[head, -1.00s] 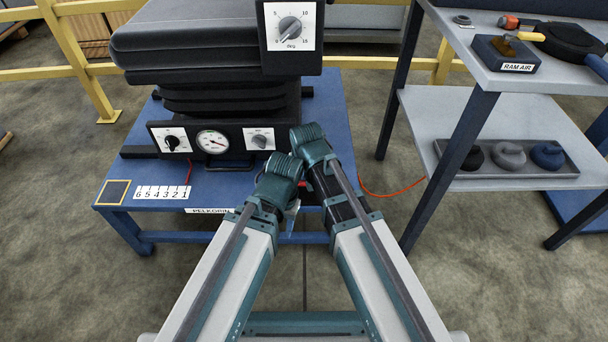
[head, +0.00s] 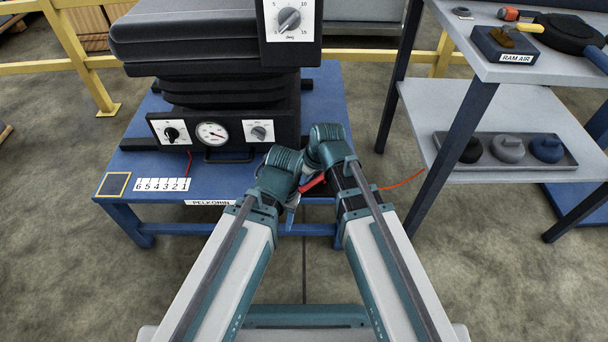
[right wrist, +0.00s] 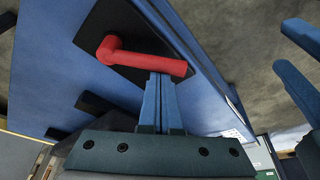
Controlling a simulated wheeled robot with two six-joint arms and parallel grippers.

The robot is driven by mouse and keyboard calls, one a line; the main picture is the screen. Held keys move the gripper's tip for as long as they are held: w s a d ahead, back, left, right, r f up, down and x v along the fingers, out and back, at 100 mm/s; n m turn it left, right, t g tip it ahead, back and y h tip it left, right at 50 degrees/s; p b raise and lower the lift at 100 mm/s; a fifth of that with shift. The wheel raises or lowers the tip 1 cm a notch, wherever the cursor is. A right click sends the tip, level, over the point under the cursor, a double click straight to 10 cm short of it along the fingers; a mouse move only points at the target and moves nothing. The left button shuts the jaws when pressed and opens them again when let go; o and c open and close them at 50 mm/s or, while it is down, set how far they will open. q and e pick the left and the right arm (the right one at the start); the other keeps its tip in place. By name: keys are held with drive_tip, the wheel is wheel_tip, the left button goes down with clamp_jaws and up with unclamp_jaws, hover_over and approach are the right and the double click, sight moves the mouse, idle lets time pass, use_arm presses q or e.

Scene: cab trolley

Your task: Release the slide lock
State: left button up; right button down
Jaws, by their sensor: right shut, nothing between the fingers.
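My right gripper (right wrist: 160,76) is shut and empty. Its fingertips are right at the lever's long arm, apparently against it. My left gripper (right wrist: 284,45) is at the right edge of the right wrist view, its two fingers apart and empty. In the head view, my wrists mostly hide the fingers.
A black seat (head: 210,35) with dials stands on the blue table (head: 325,95). A number strip (head: 162,185) lies at its front left. A grey shelf trolley (head: 530,115) with tools stands on the right. An orange cord (head: 402,183) runs towards it. Yellow rails (head: 85,65) are behind.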

drive_tip(key=n, duration=0.2)
drive_tip(key=s+d+n+g, duration=0.1)
drive_tip(key=shift+s+d+n+y, duration=0.2)
drive_tip(key=shift+s+n+y, duration=0.1)
drive_tip(key=shift+n+y, duration=0.1)
drive_tip(key=shift+s+d+n+g, duration=0.2)
drive_tip(key=shift+s+d+n, duration=0.2)
drive_tip(key=shift+d+n, duration=0.35)
drive_tip(key=shift+s+d+n+g, duration=0.2)
drive_tip(key=shift+s+d+n, duration=0.2)
drive_tip(key=shift+d+n, duration=0.35)
